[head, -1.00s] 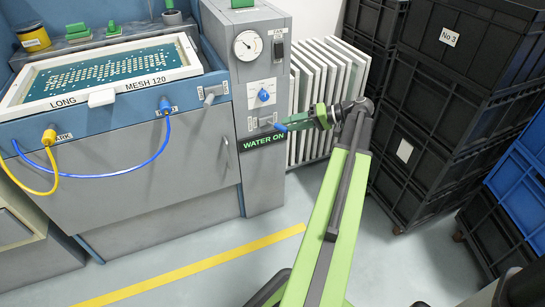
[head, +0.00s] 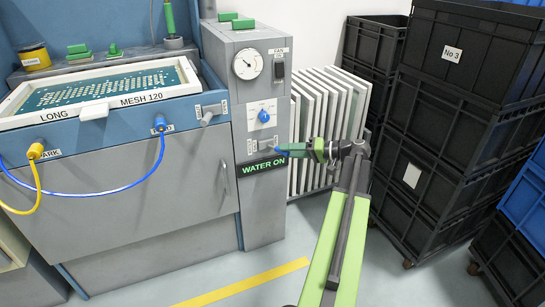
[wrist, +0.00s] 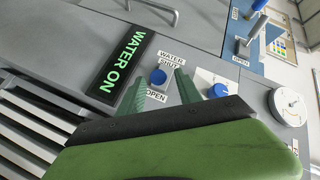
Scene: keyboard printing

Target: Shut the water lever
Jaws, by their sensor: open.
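In the wrist view the lever (wrist: 158,76) is beside labels reading WATER, SHUT and OPEN. In the wrist view my gripper (wrist: 161,80) is open, with one green finger on each side of the lever and a visible gap at each side. The lever's shaft is mostly hidden behind its tip. The sign (head: 262,167) below reads WATER ON in lit green, also in the wrist view (wrist: 124,60).
A blue knob (head: 263,116), a gauge (head: 247,64) and a fan switch (head: 278,70) are above on the column. White frames (head: 322,100) stand in a rack right behind my gripper. Black crates (head: 445,130) are stacked at the right. Floor in front is clear.

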